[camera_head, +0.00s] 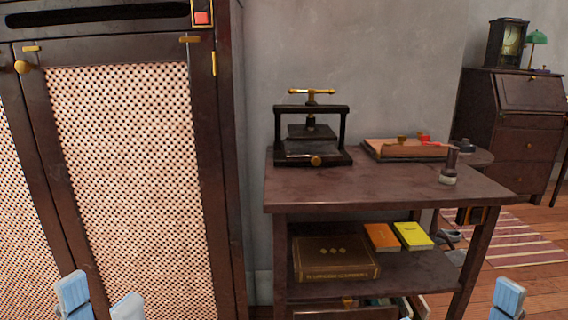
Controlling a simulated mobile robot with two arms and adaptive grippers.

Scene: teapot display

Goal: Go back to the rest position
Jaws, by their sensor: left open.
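My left gripper (101,300) shows at the bottom left edge, with two pale blue fingertips apart and nothing between them. It is in front of the dark cabinet (222,160) with woven door panels. My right gripper (508,298) shows only as one pale blue fingertip at the bottom right, over the wooden floor. The rest of it is out of frame, so its opening cannot be told. No held object shows at either gripper.
A bureau (505,120) stands behind right, beyond a striped rug (525,240).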

